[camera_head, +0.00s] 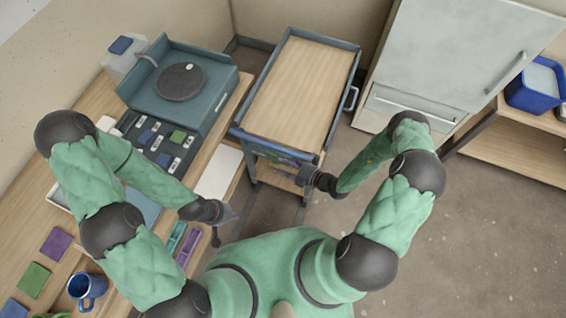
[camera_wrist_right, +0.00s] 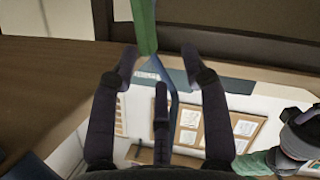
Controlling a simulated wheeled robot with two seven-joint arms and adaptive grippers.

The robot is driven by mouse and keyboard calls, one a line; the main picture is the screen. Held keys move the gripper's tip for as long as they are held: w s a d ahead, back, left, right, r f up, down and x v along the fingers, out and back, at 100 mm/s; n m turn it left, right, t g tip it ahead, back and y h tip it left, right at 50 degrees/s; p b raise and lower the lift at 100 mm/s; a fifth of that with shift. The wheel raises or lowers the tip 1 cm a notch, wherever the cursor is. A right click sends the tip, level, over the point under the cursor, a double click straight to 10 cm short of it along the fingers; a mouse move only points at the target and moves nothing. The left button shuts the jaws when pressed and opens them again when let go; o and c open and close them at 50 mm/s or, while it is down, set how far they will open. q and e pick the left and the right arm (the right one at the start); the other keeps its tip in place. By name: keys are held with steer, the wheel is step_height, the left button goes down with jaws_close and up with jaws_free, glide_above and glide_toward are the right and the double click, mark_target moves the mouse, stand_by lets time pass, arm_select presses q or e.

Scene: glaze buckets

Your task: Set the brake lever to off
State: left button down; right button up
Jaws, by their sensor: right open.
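The cart (camera_head: 303,88) has a wooden top and a blue frame, and stands behind my right gripper in the head view. My right gripper (camera_head: 283,160) is at the cart's near end, just below its top edge. In the right wrist view my right gripper (camera_wrist_right: 160,60) is open, with its fingers spread. A green upright strip (camera_wrist_right: 146,25) and a blue bar (camera_wrist_right: 156,68) show between and beyond its fingertips; I cannot tell whether either is the brake lever. No brake lever is clearly visible in the head view. My left gripper (camera_head: 228,214) hangs beside the workbench; its fingers are too small to read.
The workbench (camera_head: 100,95) on the left holds a turntable (camera_head: 181,82), coloured tiles and a blue mug (camera_head: 87,289). A white cabinet (camera_head: 450,55) stands right of the cart. A shelf with a blue bin (camera_head: 535,90) is farther right. The floor at lower right is clear.

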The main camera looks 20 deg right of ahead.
steer(key=shift+p+v, duration=0.7)
steer(key=shift+v, duration=1.85)
steer(key=shift+w+d+r, duration=0.1)
steer(key=shift+w, duration=0.1)
steer(key=v, duration=1.2)
